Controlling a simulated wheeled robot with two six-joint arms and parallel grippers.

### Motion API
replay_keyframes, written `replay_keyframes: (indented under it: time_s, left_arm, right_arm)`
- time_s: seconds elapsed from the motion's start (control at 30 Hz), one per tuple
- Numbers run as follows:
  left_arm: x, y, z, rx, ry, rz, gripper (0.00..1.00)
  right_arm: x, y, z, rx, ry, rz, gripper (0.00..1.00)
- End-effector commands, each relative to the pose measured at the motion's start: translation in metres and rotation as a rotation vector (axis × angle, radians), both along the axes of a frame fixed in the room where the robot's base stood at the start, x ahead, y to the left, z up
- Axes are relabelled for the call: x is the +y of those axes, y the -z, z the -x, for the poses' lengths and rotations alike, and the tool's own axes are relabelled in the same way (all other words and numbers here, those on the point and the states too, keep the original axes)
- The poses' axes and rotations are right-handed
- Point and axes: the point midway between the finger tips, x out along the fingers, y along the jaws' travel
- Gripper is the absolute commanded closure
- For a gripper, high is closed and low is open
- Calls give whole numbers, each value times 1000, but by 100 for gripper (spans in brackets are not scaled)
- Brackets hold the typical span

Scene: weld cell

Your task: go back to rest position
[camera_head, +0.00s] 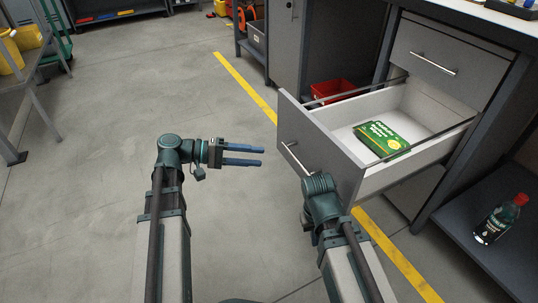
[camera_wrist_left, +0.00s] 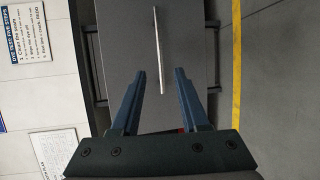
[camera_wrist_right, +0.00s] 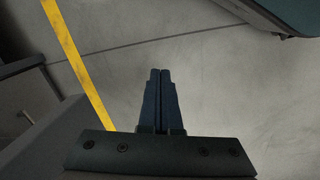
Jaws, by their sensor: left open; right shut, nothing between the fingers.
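My left gripper (camera_head: 262,156) is open and empty above the floor, left of the pulled-out drawer, its fingers pointing right toward the drawer front. In the left wrist view its fingers (camera_wrist_left: 160,75) are spread, with the drawer handle (camera_wrist_left: 157,50) beyond the gap between them. My right arm ends close in front of the drawer front (camera_head: 310,150); its fingers are hidden in the head view. In the right wrist view my right gripper (camera_wrist_right: 160,72) is shut and empty over bare floor.
The drawer is open and holds a green and yellow box (camera_head: 380,138). A red bin (camera_head: 332,90) stands behind the drawer. A bottle with a red cap (camera_head: 500,220) stands on the low shelf at right. A yellow line (camera_head: 245,82) crosses the floor.

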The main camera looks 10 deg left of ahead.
Motion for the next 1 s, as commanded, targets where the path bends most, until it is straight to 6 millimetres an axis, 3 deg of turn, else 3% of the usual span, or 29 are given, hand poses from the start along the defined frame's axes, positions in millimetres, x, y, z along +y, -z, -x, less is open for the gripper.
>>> replay_keyframes:
  time_s: [0.2,0.67,0.77,0.87,1.0]
  left_arm:
    - [12,-2,3,0,0,0,55]
    - [11,-2,3,1,2,-2,55]
    - [-1,-2,7,16,24,-44,55]
    - [-31,5,20,52,87,-168,55]
    - [-76,23,53,99,222,-468,55]
  right_arm:
    - [0,-2,0,0,0,0,100]
    - [0,-3,0,0,0,0,100]
    - [0,-12,0,0,0,0,100]
    - [0,-33,0,1,-2,0,100]
    - [0,-72,0,2,-5,2,100]
